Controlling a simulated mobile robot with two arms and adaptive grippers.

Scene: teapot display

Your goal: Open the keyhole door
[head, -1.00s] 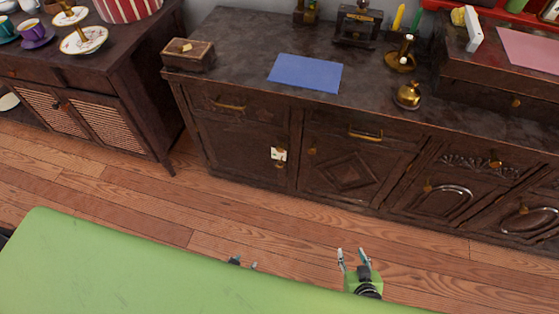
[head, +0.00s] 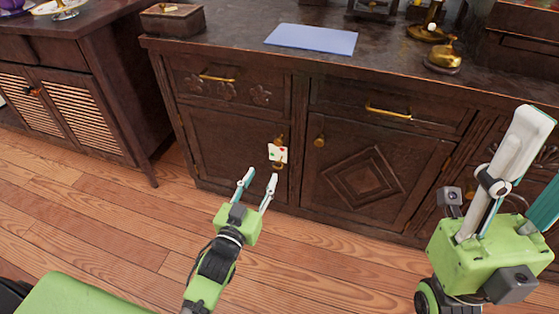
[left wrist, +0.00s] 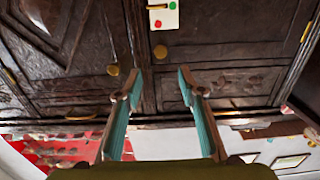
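The dark wooden cabinet door (head: 222,140) with a white card or plate (head: 278,153) is left of centre in the head view. The plate has red and green spots, with a brass knob (head: 279,140) just above it and another brass piece just below. My left gripper (head: 261,177) is open and empty, in front of the door's lower right part. In the left wrist view the scene is upside down; the plate (left wrist: 162,16) and knob (left wrist: 160,51) appear beyond the open fingers (left wrist: 161,78). My right gripper (head: 540,150) has spread fingers at the right edge, partly cut off.
The neighbouring door (head: 365,170) with a diamond carving has its own knob (head: 319,141). Drawers with brass handles (head: 217,78) are above. A blue sheet (head: 311,39), wooden box (head: 173,19) and brass bell (head: 443,57) stand on top. The floor (head: 120,225) ahead is clear.

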